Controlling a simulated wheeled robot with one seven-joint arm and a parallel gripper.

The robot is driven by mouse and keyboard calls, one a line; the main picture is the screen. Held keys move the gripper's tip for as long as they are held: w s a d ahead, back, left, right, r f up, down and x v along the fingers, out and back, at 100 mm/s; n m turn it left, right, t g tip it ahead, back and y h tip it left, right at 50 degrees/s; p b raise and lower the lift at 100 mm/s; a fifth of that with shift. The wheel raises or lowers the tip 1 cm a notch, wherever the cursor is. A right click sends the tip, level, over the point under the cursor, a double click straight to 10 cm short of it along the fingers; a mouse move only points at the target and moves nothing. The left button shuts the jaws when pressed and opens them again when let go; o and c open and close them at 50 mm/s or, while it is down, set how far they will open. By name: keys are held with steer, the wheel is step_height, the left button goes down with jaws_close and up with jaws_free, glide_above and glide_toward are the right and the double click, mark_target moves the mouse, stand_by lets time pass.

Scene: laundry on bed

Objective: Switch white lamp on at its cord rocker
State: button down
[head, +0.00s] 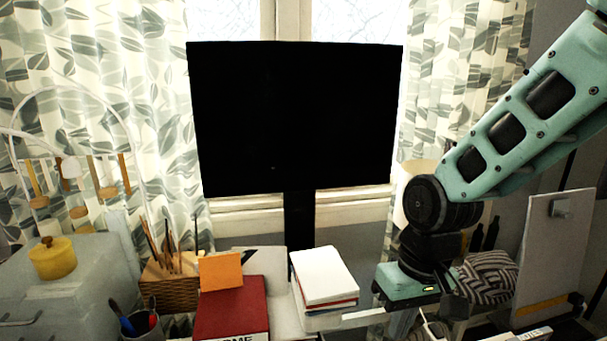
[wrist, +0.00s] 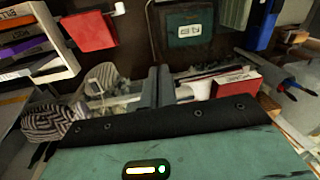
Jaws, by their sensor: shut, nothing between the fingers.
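My gripper (wrist: 160,72) is shut and empty in the wrist view, its two dark fingers together near the picture's middle. In the head view its teal body hangs at the lower right, and its fingertips are hard to make out. A pale lampshade (head: 412,212) shows partly behind my arm, right of the monitor; I cannot tell whether it belongs to the white lamp. A thin white cord-like piece (head: 428,326) shows below my gripper at the bottom edge. I cannot make out a rocker switch or whether a lamp is lit.
A black monitor (head: 295,120) fills the centre. White-topped books (head: 323,274) and a red box (head: 232,312) stand left of my gripper. A striped round object (head: 488,278) and a grey panel (head: 553,255) crowd its right. A wicker basket (head: 170,292) stands further left.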

steer(key=s+r+n, duration=0.3)
steer(key=s+n, duration=0.1)
steer(key=s, duration=1)
steer(key=shift+s+a+r+n+h, duration=0.3)
steer(key=shift+a+r+h, duration=0.1)
steer(key=shift+w, duration=0.15)
